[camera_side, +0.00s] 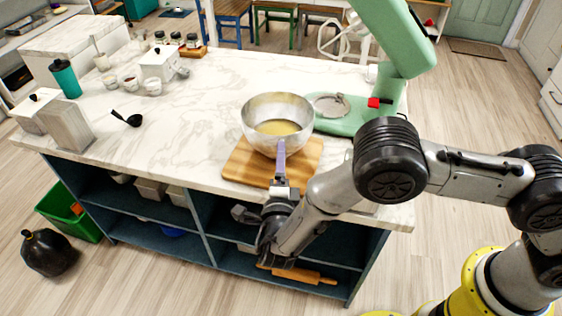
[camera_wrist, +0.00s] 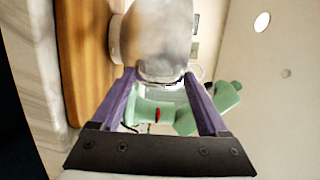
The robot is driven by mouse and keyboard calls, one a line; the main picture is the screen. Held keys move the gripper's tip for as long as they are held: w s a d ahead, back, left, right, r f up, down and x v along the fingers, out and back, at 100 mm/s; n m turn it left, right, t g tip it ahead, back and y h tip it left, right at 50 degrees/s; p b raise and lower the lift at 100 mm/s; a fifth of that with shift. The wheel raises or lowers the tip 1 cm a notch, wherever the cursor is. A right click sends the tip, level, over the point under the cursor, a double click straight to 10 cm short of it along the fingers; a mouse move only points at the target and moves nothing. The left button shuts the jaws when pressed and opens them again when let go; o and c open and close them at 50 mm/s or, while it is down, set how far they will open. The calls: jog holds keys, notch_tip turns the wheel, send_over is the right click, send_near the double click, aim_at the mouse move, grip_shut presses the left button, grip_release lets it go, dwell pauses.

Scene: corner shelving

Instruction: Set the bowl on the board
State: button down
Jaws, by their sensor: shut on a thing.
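A shiny metal bowl (camera_side: 262,108) with a yellowish inside is upright over the far part of the wooden board (camera_side: 243,171). My gripper (camera_side: 281,146) reaches in from the near side, its purple fingers shut on the bowl's near wall. In the wrist view, the bowl (camera_wrist: 155,38) is between the fingertips of my gripper (camera_wrist: 158,77). Its base is very close to the board (camera_wrist: 85,60); I cannot tell whether they touch.
A green stand mixer (camera_side: 392,50) with a round metal plate on its base stands right behind the bowl. A black ladle (camera_side: 131,119), jars and canisters are on the left of the marble counter (camera_side: 205,95). Bare counter lies left of the board.

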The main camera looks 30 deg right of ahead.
grip_release()
jog(key=shift+f, duration=0.1)
